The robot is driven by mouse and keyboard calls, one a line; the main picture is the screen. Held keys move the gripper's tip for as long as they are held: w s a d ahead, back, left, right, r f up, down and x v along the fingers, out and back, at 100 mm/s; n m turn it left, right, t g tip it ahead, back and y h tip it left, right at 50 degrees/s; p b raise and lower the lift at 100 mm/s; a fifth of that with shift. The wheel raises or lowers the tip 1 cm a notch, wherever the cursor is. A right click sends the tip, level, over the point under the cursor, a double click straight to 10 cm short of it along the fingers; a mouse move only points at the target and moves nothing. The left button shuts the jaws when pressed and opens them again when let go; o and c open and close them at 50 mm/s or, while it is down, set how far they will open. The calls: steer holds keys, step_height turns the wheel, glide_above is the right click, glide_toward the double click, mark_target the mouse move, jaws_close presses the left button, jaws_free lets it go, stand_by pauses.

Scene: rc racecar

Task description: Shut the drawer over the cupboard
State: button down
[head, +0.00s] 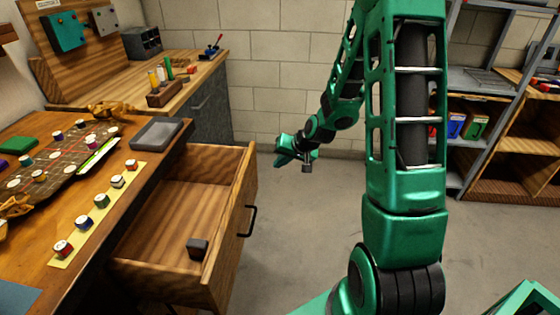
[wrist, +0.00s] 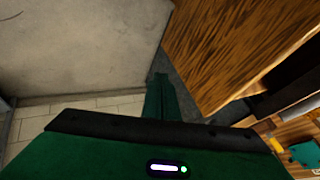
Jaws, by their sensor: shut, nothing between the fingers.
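The wooden drawer (head: 190,195) is pulled far out of the bench at the left of the head view. Its front panel (head: 232,225) has a black bar handle (head: 248,220) and faces right. A small dark block (head: 198,248) lies inside near the front. My gripper (head: 282,158) is shut and empty, to the right of the drawer's far front corner and apart from it in the picture. In the wrist view my closed fingers (wrist: 161,95) point towards a large wooden surface (wrist: 235,45), which looks like the drawer. The cupboard below the drawer is hidden in the head view.
The benchtop (head: 140,178) carries a grey tray (head: 157,133), a game board and several small pots. A grey cabinet (head: 208,105) stands beyond the drawer. Shelves (head: 485,150) stand at the right. The concrete floor (head: 300,225) right of the drawer is clear.

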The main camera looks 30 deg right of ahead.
steer(key=w+a+f, duration=0.4)
steer(key=w, duration=0.1)
steer(key=shift+w, duration=0.25)
steer(key=shift+f, duration=0.1)
stand_by(0.3)
